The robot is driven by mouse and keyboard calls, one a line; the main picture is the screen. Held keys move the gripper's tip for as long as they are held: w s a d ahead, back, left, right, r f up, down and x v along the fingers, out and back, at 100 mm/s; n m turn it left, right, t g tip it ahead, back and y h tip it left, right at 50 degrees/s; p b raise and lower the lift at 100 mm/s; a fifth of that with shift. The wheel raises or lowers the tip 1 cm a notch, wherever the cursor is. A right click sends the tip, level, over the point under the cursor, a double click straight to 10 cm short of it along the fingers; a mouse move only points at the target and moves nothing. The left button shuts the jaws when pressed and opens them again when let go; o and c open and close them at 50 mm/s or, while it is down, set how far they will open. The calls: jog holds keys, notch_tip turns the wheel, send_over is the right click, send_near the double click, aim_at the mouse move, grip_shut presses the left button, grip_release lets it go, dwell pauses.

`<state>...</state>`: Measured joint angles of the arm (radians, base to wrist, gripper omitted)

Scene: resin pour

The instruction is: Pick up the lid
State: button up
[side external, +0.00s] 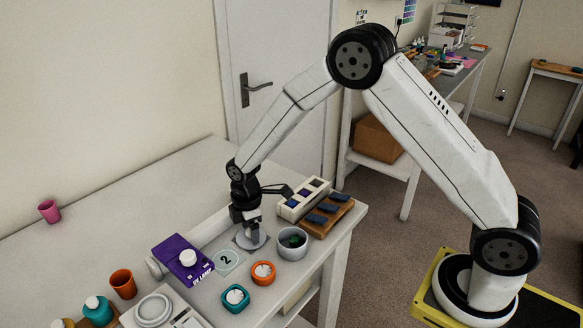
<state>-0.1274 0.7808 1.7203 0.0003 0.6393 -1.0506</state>
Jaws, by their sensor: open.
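A pale grey disc (249,240), which looks like the lid, lies on the table on a square pale patch. My gripper (251,229) points down right above the disc, with its fingers at the disc's middle. The jaws are open, but the gap between them is too small to make out. I cannot tell whether the fingers touch the disc. The gripper hides part of the disc's far side.
A grey cup (292,244) stands close right of the gripper, before a wooden rack (327,215) and white box (303,199). An orange round piece (263,273), teal one (236,298) and purple UV lamp box (182,259) stand nearby. The table's back left is mostly clear.

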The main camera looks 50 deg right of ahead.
jog(key=shift+c, duration=0.2)
dwell(0.3)
grip_shut()
jog(key=shift+r, duration=0.1)
jog(key=shift+r, duration=0.85)
jog(key=s+d+r, duration=0.1)
jog(key=s+r, duration=1)
jog(key=s, duration=0.3)
jog(key=shift+d, duration=0.2)
